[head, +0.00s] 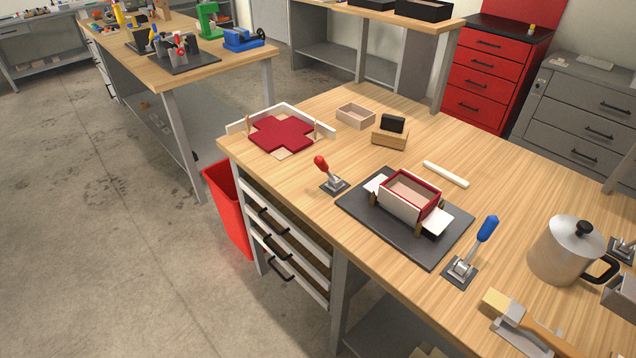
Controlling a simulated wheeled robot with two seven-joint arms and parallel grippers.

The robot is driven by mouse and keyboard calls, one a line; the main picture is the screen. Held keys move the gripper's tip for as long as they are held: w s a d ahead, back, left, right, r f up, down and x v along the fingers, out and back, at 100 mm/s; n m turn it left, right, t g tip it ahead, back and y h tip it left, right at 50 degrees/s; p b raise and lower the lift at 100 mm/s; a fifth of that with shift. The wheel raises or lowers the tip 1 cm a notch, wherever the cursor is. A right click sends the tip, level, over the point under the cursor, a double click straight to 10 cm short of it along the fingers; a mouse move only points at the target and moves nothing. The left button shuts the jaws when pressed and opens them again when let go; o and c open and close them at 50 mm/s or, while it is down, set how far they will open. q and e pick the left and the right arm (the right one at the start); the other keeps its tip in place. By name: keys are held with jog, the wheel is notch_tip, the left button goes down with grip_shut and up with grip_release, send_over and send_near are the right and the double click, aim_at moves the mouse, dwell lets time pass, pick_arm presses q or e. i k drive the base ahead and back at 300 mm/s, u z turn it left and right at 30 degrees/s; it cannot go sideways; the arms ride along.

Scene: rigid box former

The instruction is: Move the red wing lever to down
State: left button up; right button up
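The red wing lever (322,164) stands on a small metal base at the left of the box former. Its red handle is raised and leans up and to the left. The box former has a dark base plate (365,221), on which a white box (402,206) with a red inner rim sits. A white flap (437,221) sticks out at the box's right and another pale flap (375,184) shows at its left. A lever with a blue handle (487,229) stands to the right of the plate, also raised. Neither of my grippers is in view.
A red cross-shaped blank (283,134) lies in a tray at the table's far left corner. A small open box (355,116), a black-topped wooden block (391,130), a white stick (446,174) and a metal pot (566,251) stand around the former. Bare wood lies between them.

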aim_at(319, 160)
jog(key=z, duration=0.05)
jog(key=k, duration=0.8)
jog(key=u, duration=0.75)
jog(key=i, duration=0.95)
jog(key=z, duration=0.85)
jog(key=i, duration=0.65)
jog(key=z, duration=0.7)
